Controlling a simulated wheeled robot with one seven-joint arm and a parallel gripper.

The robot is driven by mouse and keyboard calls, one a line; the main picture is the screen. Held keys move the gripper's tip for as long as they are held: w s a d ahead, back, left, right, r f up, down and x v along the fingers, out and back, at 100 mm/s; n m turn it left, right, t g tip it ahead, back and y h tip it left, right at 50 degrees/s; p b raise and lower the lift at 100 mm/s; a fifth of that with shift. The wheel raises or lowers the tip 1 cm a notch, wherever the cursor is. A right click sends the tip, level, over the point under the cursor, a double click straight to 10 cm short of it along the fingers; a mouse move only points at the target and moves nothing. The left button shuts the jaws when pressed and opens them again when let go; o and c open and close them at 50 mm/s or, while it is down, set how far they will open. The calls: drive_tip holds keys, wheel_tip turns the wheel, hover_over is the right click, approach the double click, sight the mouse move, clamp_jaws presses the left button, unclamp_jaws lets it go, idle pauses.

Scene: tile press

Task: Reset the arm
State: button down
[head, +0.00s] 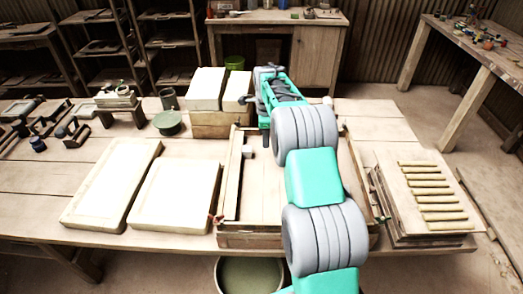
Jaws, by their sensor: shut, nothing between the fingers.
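My arm (313,178) reaches from the bottom of the head view up and away over the table, crossing the wooden frame. My gripper (268,78) is at its far end, beside the pale blocks behind the frame. It is shut and empty. The fingertips are small and partly hidden by the arm, so their exact height above the table cannot be told.
A wooden frame (262,240) lies under my arm, with a small white cube (248,152) at its left. Two pale slabs (113,183) (175,197) lie left of it. A stack with several rods (404,197) stands right.

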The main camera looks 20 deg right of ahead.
wheel_tip(320, 180, up, 6)
drive_tip(key=s+a+r+n+t, duration=0.1)
drive_tip(key=s+a+r+n, duration=0.35)
drive_tip(key=s+n, duration=0.2)
drive_tip(key=s+a+r+n+t, duration=0.1)
drive_tip(key=s+a+r+n, duration=0.2)
drive_tip(key=s+a+n, duration=0.3)
drive_tip(key=s+a+f+n, duration=0.1)
drive_tip(key=s+f+n, duration=0.1)
drive_tip(key=s+n, duration=0.3)
drive_tip(key=s+a+f+n+t, duration=0.1)
drive_tip(key=s+n, duration=0.4)
drive_tip(key=s, duration=0.7)
wheel_tip(320, 180, down, 2)
drive_tip(key=shift+s+a+f, duration=0.1)
drive_tip(key=shift+s+a, duration=0.2)
drive_tip(key=shift+a, duration=0.3)
